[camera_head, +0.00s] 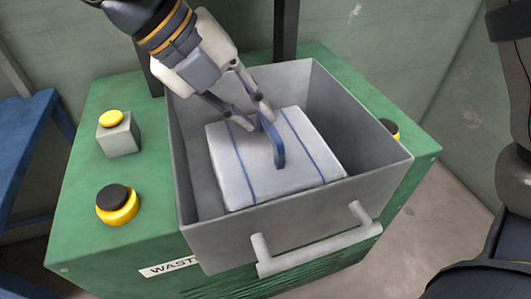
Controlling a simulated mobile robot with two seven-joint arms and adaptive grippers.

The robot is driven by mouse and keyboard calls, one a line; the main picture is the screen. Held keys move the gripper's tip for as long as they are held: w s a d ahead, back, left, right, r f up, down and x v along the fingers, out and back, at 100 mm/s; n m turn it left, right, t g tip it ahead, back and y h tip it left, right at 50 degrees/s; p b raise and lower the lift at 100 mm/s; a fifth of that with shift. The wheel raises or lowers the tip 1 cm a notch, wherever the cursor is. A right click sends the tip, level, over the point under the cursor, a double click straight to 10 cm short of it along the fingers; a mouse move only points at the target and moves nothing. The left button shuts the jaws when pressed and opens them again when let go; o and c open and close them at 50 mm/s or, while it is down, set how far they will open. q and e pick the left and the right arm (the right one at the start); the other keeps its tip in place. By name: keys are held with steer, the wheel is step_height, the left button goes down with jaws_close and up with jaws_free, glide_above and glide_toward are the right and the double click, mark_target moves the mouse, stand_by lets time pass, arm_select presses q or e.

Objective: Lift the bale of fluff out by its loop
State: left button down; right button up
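The bale of fluff (238,172) is a pale, square block with two blue straps. It lies inside the open grey metal bin (222,240). Its blue loop (279,152) stands up from the middle of the top. The bale rests low in the bin, below the rim.
The bin has a grey handle (318,250) on its front and sits in a green machine (88,212) with a partly hidden label. A yellow button on a grey box (118,134) and a black-and-yellow knob (118,204) stand at left. A blue frame (28,130) is further left.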

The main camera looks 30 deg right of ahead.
mark_target(268, 127)
steer(key=x, duration=0.6)
steer(key=shift+w+d+f, duration=0.1)
steer(key=shift+w+f, duration=0.1)
steer(key=shift+w, duration=0.15)
jaws_close()
